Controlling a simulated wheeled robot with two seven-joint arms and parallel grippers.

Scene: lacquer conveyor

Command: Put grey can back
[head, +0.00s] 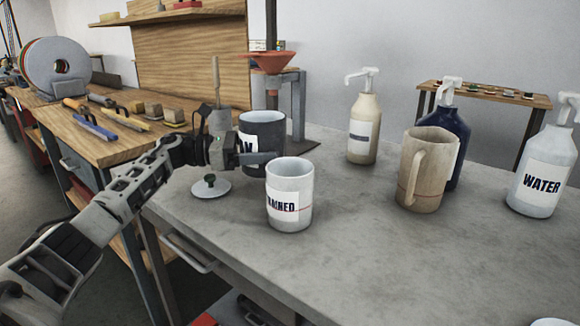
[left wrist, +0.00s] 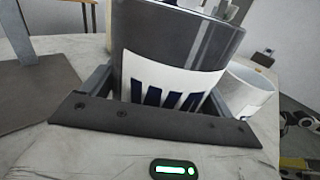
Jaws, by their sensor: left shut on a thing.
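The dark grey can (head: 264,128) stands upright at the left part of the grey bench, with a white label partly hidden by my gripper. My left gripper (head: 250,157) is shut on it from the left side. In the left wrist view the grey can (left wrist: 180,45) fills the space between the fingers, and its label shows "WA". I cannot tell whether its base touches the bench. My right gripper is not in view.
A white can (head: 290,190) labelled "...AINED" stands close in front of the grey can. A beige jug (head: 420,180), pump bottles (head: 364,125) and a WATER bottle (head: 540,180) stand right. The bench's front middle (head: 380,265) is clear.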

